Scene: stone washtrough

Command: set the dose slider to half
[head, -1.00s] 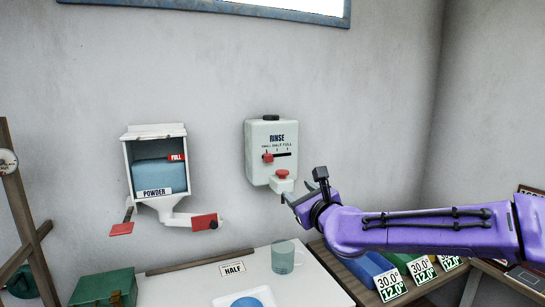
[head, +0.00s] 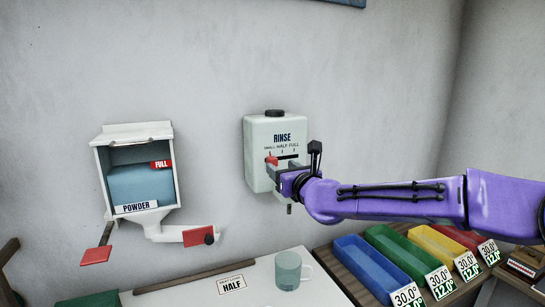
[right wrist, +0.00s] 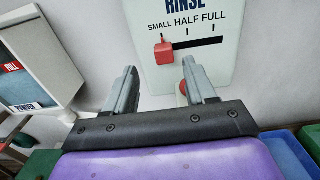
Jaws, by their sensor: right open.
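The rinse dispenser (head: 262,130) is a pale box on the wall, with SMALL, HALF and FULL marks above a dark slot. Its red slider knob (head: 271,160) sits at the left end of the slot, under SMALL; the knob also shows in the right wrist view (right wrist: 164,52). My right gripper (head: 279,174) is in front of the dispenser, close to the knob. In the right wrist view its two fingers (right wrist: 159,66) are apart, with the knob seen beyond the gap and nothing held. The dispenser's lower part is mostly hidden behind the gripper. My left gripper is not in view.
A card reading HALF (head: 232,284) and a greenish mug (head: 289,270) are on the white counter below. A powder dispenser (head: 101,170) with red levers hangs to the left. Coloured bins (head: 372,270) stand at the lower right. The wall around the rinse dispenser is clear.

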